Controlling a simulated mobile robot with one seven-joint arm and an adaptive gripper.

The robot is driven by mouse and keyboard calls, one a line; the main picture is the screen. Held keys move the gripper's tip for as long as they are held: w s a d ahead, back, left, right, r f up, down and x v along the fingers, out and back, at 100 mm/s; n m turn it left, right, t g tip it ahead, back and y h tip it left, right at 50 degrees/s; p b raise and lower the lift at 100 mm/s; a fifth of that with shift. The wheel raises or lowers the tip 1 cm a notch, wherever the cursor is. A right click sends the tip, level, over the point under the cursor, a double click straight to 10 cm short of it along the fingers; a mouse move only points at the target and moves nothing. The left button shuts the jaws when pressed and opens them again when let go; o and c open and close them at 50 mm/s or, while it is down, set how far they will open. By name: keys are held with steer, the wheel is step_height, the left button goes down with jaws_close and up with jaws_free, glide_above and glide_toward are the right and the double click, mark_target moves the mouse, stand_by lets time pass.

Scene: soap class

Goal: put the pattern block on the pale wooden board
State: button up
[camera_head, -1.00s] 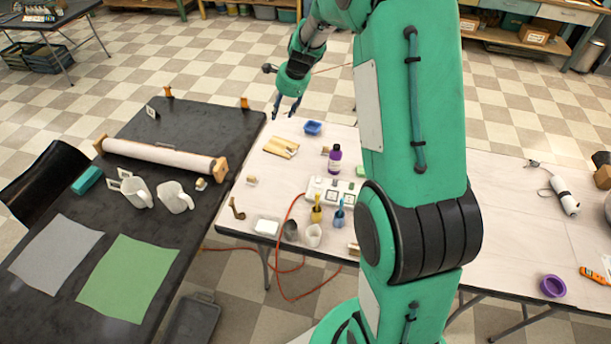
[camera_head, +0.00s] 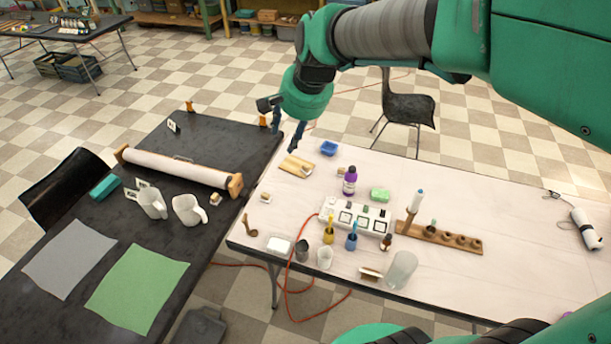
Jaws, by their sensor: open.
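The pale wooden board (camera_head: 290,163) lies near the far left end of the light table. A small pale block (camera_head: 306,171) appears to rest on its right end. Other small wooden blocks with pale tops stand nearby, one left of the board (camera_head: 265,197) and one to its right (camera_head: 341,171). They are too small to tell which is the pattern block. My gripper (camera_head: 287,134) is open, pointing down, above and just beyond the board in the picture. I see nothing between its fingers.
A white palette box (camera_head: 355,215), cups and a wooden rack (camera_head: 440,237) lie closer. The dark table (camera_head: 222,141) adjoins at left, with a paper roll.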

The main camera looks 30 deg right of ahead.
steer(key=s+a+n, duration=0.2)
steer(key=s+n, duration=0.2)
steer(key=s, duration=0.7)
steer(key=s+a+r+n+h, duration=0.1)
steer(key=s+n, duration=0.3)
steer(key=s, duration=0.7)
steer(key=shift+s+a+n+t, duration=0.3)
steer(key=shift+s+a+t, duration=0.05)
steer(key=shift+t, duration=0.05)
step_height(320, 180, down, 3)
steer(key=b, duration=0.3)
steer(key=shift+r, duration=0.1)
